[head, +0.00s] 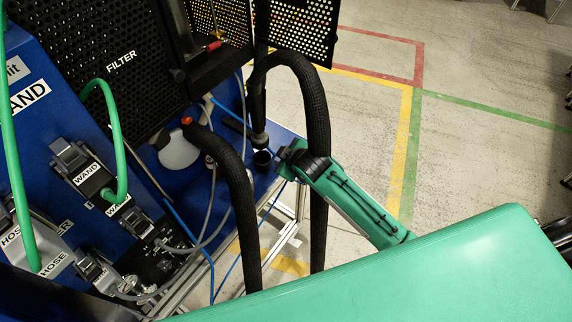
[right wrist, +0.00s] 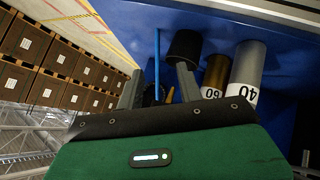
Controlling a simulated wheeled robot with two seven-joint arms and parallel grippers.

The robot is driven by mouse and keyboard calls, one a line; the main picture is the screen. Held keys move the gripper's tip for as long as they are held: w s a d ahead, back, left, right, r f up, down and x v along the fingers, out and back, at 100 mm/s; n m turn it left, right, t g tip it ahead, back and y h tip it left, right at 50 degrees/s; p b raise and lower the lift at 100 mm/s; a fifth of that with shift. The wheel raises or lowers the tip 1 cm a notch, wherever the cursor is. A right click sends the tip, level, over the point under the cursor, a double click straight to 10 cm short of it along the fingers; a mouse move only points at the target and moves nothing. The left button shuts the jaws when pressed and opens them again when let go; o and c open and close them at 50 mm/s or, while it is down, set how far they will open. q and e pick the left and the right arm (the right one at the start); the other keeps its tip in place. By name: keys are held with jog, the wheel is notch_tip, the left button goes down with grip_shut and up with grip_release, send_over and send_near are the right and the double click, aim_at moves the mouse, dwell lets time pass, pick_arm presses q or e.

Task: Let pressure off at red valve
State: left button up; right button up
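A small red valve handle (head: 214,45) on a brass fitting shows at the top of the blue machine, below the mesh guard in the head view. A separate round orange-red knob (head: 186,121) sits lower, beside a pale rounded part. My right gripper (head: 283,160) is at the machine's right edge, beside a small black cup and below and right of both red parts. In the right wrist view its two fingers (right wrist: 158,88) stand apart, with a blue hose and dark and yellow parts seen behind the gap. I see nothing held. My left gripper is not in view.
Thick black ribbed hoses (head: 318,110) loop close around my right arm. The FILTER mesh panel (head: 110,50) and green hoses (head: 115,130) stand at left. Cylinders marked 60 (right wrist: 215,77) and 40 (right wrist: 248,70) are near the right gripper. Marked floor to the right is open.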

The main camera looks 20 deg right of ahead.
jog(key=shift+s+d+f, duration=0.15)
jog(key=shift+f, duration=0.55)
jog(key=shift+s+d+f, duration=0.1)
jog(key=shift+f, duration=0.55)
